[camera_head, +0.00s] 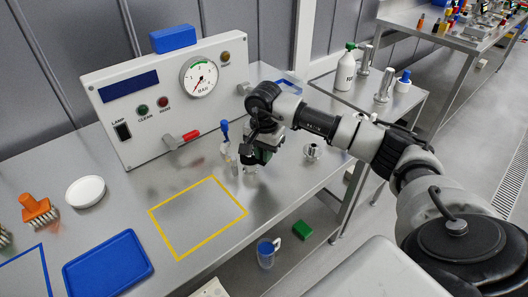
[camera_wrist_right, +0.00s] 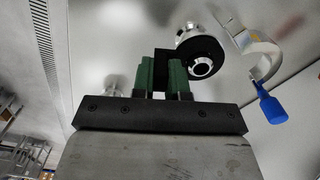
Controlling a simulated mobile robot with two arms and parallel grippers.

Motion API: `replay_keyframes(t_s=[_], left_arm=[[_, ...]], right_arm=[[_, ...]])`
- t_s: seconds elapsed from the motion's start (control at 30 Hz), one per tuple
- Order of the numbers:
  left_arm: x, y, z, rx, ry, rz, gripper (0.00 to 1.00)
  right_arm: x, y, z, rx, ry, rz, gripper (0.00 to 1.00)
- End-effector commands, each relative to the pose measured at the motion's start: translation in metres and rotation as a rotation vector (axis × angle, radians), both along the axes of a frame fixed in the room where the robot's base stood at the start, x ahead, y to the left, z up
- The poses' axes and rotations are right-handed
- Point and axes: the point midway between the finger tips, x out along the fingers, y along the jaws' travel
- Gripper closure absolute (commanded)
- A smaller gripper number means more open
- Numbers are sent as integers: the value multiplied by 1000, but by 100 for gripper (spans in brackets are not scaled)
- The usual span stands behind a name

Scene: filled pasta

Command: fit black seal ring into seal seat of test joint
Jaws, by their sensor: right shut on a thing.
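My right gripper (camera_head: 250,160) is low over the steel bench beside the test panel. In the right wrist view its two green fingers (camera_wrist_right: 161,75) are shut on a black part (camera_wrist_right: 161,80). A round black ring (camera_wrist_right: 213,50) shows just beyond the fingertips and seems to join that part. A silver fitting, probably the test joint (camera_wrist_right: 187,32), shows beside and through the ring. I cannot tell whether the ring is seated or only lined up with it. In the head view the gripper hides most of this spot. My left gripper is not in view.
A blue-handled tool (camera_head: 224,131) stands close to the gripper; its blue handle shows in the wrist view (camera_wrist_right: 272,107). Another silver fitting (camera_head: 312,151) stands to the right. The gauge panel (camera_head: 150,85) is behind. The yellow-outlined area (camera_head: 198,216) is clear.

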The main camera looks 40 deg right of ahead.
Motion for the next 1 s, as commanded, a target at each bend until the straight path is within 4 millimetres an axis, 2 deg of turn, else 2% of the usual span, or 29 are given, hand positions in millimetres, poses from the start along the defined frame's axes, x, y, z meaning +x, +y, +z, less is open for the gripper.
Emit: replay_keyframes(t_s=[0.8, 0.83, 1.0], left_arm=[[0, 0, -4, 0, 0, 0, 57], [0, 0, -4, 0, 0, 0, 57], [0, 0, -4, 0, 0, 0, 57]], right_arm=[[0, 0, -2, 0, 1, 1, 100], [0, 0, -2, 0, 1, 1, 82], [0, 0, -2, 0, 1, 1, 56]])
